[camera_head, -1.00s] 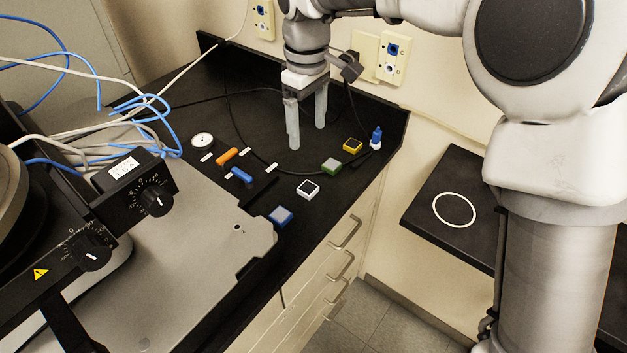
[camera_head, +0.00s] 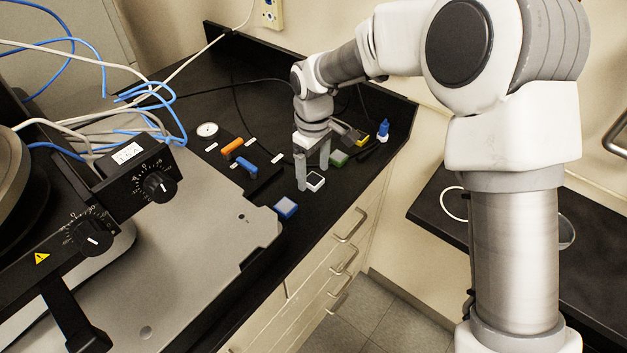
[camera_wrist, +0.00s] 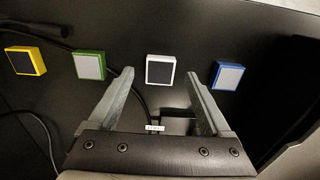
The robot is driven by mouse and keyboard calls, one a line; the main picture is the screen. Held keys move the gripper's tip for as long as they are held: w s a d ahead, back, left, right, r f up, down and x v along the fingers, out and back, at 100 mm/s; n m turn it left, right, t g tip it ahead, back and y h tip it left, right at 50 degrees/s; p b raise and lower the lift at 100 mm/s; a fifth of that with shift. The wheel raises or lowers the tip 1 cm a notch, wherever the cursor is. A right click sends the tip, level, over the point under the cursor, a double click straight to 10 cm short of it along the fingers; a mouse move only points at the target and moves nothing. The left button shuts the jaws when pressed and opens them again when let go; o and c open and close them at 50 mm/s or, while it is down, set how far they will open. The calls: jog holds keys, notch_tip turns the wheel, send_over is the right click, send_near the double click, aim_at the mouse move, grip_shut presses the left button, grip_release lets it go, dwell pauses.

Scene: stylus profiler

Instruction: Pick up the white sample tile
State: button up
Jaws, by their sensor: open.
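The white sample tile (camera_head: 315,181) is a small white square block with a dark top face, lying on the black bench. In the wrist view the tile (camera_wrist: 160,70) lies just beyond the fingertips, roughly between their lines and a little left of the right fingertip. My gripper (camera_head: 312,178) is open and empty, fingers pointing down at the tile. In the wrist view both fingers of my gripper (camera_wrist: 172,72) are spread apart. In the head view one finger stands left of the tile and the other is behind it. Contact with the tile cannot be told.
A green tile (camera_wrist: 90,66) and a yellow tile (camera_wrist: 26,61) lie left of the white one in the wrist view; a blue tile (camera_wrist: 227,76) lies close right. Orange (camera_head: 232,147) and blue pieces lie behind. The grey instrument plate (camera_head: 215,250) is left.

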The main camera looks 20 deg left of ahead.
jog(key=shift+f, duration=0.75)
grip_shut()
jog(key=shift+r, duration=0.15)
jog(key=shift+r, duration=0.65)
notch_tip(320, 180, up, 3)
jog(key=shift+f, duration=0.1)
jog(key=s+d+r, duration=0.4)
jog(key=d+r, duration=0.2)
jog(key=d, duration=0.5)
jog(key=shift+r, duration=0.35)
